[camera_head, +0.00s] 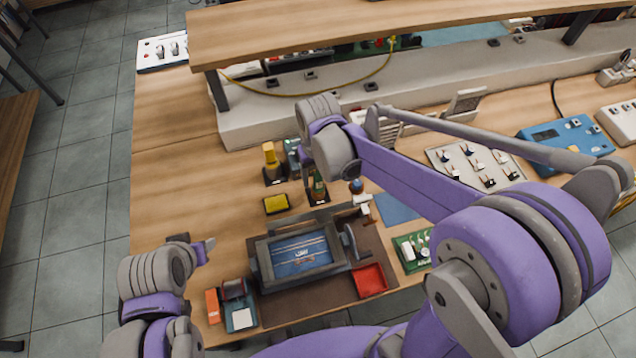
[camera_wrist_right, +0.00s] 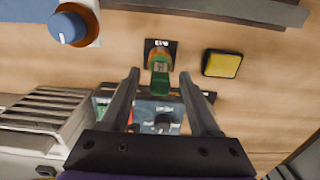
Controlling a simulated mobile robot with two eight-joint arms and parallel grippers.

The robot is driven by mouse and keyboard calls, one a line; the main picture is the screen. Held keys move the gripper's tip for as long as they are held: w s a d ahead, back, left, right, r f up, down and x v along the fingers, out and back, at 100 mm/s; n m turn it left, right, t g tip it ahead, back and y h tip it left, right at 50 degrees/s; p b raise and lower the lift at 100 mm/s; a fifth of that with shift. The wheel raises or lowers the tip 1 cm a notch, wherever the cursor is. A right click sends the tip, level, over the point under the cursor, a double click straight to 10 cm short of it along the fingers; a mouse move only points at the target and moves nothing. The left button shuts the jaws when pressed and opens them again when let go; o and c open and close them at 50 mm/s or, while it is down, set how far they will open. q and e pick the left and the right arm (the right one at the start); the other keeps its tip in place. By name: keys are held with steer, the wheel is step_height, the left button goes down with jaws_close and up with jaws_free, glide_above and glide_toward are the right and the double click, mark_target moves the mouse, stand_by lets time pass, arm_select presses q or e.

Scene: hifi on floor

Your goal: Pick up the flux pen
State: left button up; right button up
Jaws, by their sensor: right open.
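A green upright item with an amber part, which looks like the flux pen (camera_wrist_right: 160,80), stands on a small black labelled pad. In the head view the flux pen (camera_head: 318,188) is on the bench behind the framed tray, just below my right wrist. My right gripper (camera_wrist_right: 160,75) is open, with its fingers on either side of the pen in the wrist view. I cannot tell whether they touch it. In the head view its fingers are mostly hidden by my wrist. My left gripper (camera_head: 205,247) is at the lower left, away from the pen; its jaws are unclear.
A yellow sponge (camera_head: 277,203) and a yellow-brown upright item (camera_head: 270,160) are left of the pen. A blue-knobbed item (camera_head: 356,186) is to its right. The framed tray (camera_head: 263,262) and a red dish (camera_head: 370,281) are in front. A shelf (camera_head: 290,45) overhangs behind.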

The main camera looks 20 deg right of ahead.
jaws_close()
steer(key=shift+r, duration=0.15)
step_height(320, 180, up, 10)
steer(key=shift+f+p, duration=0.1)
steer(key=shift+p, duration=0.2)
stand_by(0.4)
stand_by(0.4)
